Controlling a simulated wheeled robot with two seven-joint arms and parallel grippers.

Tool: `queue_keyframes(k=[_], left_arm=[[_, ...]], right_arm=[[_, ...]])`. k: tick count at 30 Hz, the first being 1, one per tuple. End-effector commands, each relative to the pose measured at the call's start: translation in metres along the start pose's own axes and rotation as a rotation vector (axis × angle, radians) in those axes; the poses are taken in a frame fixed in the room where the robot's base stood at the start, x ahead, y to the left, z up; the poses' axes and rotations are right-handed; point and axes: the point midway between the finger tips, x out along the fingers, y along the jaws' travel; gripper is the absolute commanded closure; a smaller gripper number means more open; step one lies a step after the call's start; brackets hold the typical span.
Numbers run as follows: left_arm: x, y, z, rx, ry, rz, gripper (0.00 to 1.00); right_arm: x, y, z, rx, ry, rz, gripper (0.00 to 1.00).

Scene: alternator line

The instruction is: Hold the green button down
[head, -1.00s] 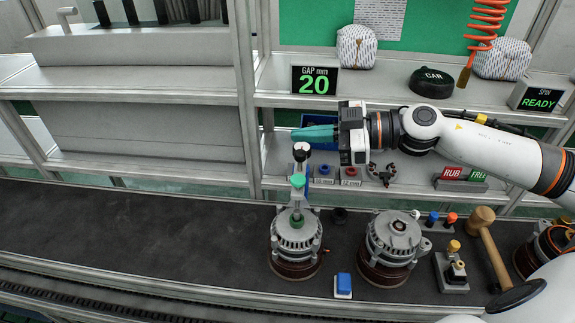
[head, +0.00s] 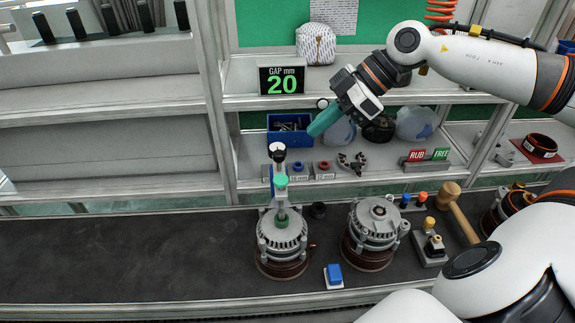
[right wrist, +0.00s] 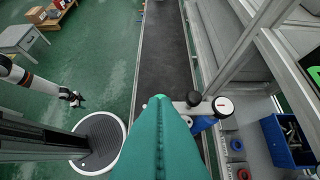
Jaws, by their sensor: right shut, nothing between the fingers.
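My right gripper (head: 315,130) is shut and empty. Its teal fingers point down and left, up and to the right of the cap in the picture and apart from it. In the right wrist view the fingers (right wrist: 158,103) fill the lower middle and hide part of the tool.
A second alternator (head: 375,230) and a blue button (head: 334,275) stand to the right. Behind are a shelf with a blue bin (head: 290,128), RUB and FREE signs (head: 428,156), and a display reading GAP 20 (head: 282,80). The belt (head: 120,245) is clear at left.

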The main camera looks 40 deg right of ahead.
Motion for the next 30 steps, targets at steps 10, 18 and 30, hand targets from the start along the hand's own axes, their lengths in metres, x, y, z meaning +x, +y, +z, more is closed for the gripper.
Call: queue_keyframes(k=[10, 18, 30], left_arm=[[-0.033, 0.005, 0.002, 0.003, 0.002, 0.006, 0.44], [-0.050, 0.006, 0.003, 0.003, 0.002, 0.007, 0.44], [-0.054, 0.007, 0.003, 0.002, 0.002, 0.009, 0.44]], right_arm=[[0.062, 0.002, 0.005, -0.002, -0.009, 0.007, 1.00], [0.103, 0.001, -0.013, 0.003, -0.001, 0.003, 1.00], [0.118, 0.000, -0.028, -0.001, -0.003, 0.000, 1.00]])
